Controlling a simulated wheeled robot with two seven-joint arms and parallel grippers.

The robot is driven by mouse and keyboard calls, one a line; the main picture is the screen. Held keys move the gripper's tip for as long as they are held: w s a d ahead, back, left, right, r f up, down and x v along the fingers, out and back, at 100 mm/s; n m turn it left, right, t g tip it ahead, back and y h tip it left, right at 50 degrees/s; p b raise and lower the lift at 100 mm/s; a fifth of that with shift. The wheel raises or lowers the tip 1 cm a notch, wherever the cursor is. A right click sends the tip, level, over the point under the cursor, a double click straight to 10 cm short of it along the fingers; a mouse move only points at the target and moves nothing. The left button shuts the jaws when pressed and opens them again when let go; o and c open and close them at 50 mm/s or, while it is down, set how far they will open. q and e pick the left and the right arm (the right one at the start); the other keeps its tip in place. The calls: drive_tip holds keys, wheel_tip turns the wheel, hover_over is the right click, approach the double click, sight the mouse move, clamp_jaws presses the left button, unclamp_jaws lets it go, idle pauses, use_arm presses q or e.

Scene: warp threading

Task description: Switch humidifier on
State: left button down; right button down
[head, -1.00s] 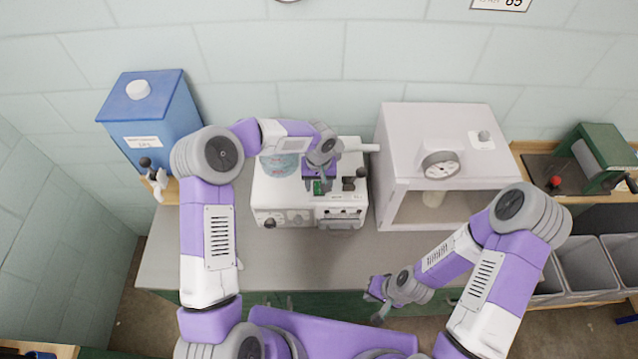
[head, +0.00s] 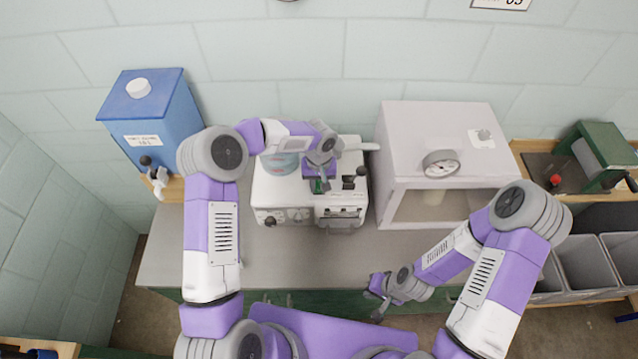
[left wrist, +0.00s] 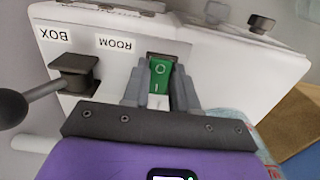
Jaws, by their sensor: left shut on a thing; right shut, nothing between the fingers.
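The humidifier (head: 272,202) is a white box unit on the grey table, with a clear bluish tank (head: 279,163) on top. A green rocker switch (left wrist: 159,77) marked O and I sits on its top face. My left gripper (left wrist: 162,88) is over the switch, its fingers on either side of the green rocker and shut on it. In the head view the left gripper (head: 319,186) hides most of the switch. My right gripper (head: 377,301) is shut and empty over the table's front edge, away from the humidifier.
A black lever (left wrist: 45,95) stands beside the labels BOX and ROOM, close to the left gripper. A white chamber with a gauge (head: 440,165) stands to the right. A blue tank (head: 155,115) is at the left. The front of the table (head: 240,262) is clear.

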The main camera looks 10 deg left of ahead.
use_arm(q)
drive_tip(key=shift+w+g, duration=0.2)
drive_tip(key=shift+g, duration=0.4)
drive_tip(key=shift+w+r+g+h, duration=0.1)
drive_tip(key=shift+w+g+h, duration=0.15)
drive_tip(key=shift+g, duration=0.55)
drive_tip(key=shift+s, duration=0.1)
drive_tip(key=c, duration=0.9)
unclamp_jaws()
drive_tip(key=b+v, duration=0.1)
drive_tip(key=v, duration=0.6)
drive_tip(key=shift+a+r, duration=0.15)
drive_tip(key=shift+r, duration=0.15)
